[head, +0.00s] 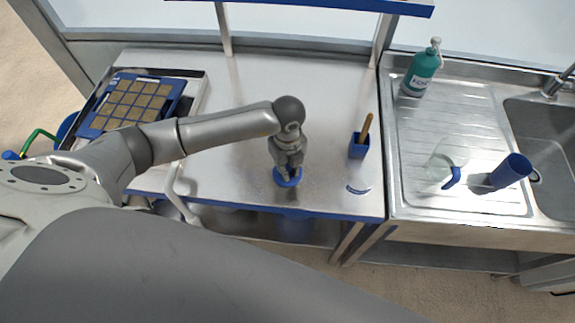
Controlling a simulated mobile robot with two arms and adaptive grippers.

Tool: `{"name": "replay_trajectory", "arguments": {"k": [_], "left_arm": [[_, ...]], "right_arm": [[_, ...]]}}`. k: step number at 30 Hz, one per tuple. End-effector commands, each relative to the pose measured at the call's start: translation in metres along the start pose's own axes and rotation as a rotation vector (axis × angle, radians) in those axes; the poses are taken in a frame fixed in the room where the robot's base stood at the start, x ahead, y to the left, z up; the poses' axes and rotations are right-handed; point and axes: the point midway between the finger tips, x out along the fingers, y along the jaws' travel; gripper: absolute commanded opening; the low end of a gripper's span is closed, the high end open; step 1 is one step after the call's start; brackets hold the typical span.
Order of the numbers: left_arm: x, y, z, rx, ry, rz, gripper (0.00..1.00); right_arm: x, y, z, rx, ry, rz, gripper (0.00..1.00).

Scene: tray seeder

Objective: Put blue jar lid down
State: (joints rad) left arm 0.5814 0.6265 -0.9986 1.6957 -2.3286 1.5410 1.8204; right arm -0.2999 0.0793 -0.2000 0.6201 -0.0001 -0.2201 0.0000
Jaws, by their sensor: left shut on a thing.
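The blue jar lid (288,182) is a small round blue disc under my left gripper (288,170), over the front middle of the steel table (240,110). My left gripper points down and is shut on the lid, its fingers hiding part of it. I cannot tell whether the lid touches the table top or is just above it. My right gripper is not in view.
A blue seed tray (105,110) with brown cells lies at the left. A blue holder (358,149) with a wooden handle and a blue-edged clear item (358,189) are right of the lid. The sink counter has a teal bottle (421,74) and blue cup (511,170).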

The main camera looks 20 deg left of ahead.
Motion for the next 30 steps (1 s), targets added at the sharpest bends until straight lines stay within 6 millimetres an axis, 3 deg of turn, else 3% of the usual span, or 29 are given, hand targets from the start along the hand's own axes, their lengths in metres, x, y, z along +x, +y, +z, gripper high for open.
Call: {"name": "replay_trajectory", "arguments": {"k": [3,4,9,22,30], "left_arm": [[0.004,0.000,0.000,0.000,0.000,0.000,0.01],[0.003,0.000,0.000,0.000,0.000,0.000,0.18],[0.003,0.000,0.000,0.000,0.000,0.000,0.37],[-0.007,-0.001,0.001,-0.001,-0.001,-0.002,0.37],[-0.061,-0.001,0.001,0.002,-0.002,-0.005,0.37]], "right_arm": [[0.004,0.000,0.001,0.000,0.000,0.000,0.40],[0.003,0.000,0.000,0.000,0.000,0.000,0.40],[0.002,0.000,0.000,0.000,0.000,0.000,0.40],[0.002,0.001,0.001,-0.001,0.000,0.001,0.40],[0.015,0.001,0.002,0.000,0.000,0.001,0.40]]}}
